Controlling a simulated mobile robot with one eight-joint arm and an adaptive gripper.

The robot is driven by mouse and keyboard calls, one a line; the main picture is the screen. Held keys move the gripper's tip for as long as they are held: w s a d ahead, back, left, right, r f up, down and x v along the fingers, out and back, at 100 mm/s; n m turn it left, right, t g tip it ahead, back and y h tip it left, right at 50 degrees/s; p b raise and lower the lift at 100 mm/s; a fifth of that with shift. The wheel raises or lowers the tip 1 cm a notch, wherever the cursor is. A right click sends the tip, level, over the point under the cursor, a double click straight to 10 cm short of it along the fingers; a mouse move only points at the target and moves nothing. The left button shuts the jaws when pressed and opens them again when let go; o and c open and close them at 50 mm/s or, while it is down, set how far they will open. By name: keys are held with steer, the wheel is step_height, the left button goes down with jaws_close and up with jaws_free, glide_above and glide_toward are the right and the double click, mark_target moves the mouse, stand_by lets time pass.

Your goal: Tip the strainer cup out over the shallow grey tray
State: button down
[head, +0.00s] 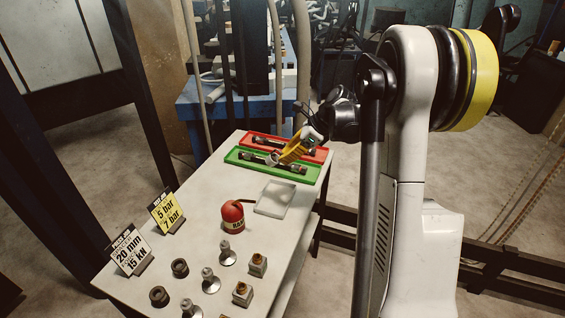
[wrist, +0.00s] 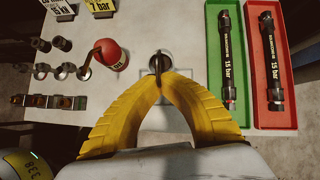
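The strainer cup (wrist: 160,61) is a small round metal cup at my fingertips in the wrist view. My gripper (wrist: 160,80) has its two yellow fingers closed together on the cup's thin dark handle. In the head view my gripper (head: 279,158) and the cup (head: 272,159) are in front of the green tray, beyond the grey tray. The shallow grey tray (head: 275,198) lies flat on the white table and looks empty. In the wrist view, my fingers partly cover it. The cup's contents cannot be made out.
A green tray (head: 258,168) and a red tray (head: 314,153) each hold a dark hose. A red ball-shaped object (head: 232,213) stands left of the grey tray. Metal fittings, blocks, a yellow sign (head: 166,211) and a white sign (head: 131,250) occupy the near and left table.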

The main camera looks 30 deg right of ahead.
steer(key=f+t+y+b, duration=0.1)
steer(key=t+y+b, duration=0.2)
steer(key=t+b, duration=0.1)
steer(key=w+f+n+t+y+b, duration=0.1)
steer(key=t+y+b, duration=0.2)
steer(key=y+b, duration=0.1)
steer(key=a+f+t+y+b, duration=0.1)
steer(key=t+y+b, duration=0.2)
steer(key=t+b, duration=0.1)
steer(key=shift+w+f+t+y, duration=0.15)
steer(key=shift+f+t+y, duration=0.15)
steer(key=shift+f+y, duration=0.1)
steer(key=shift+a, duration=0.1)
stand_by(0.9)
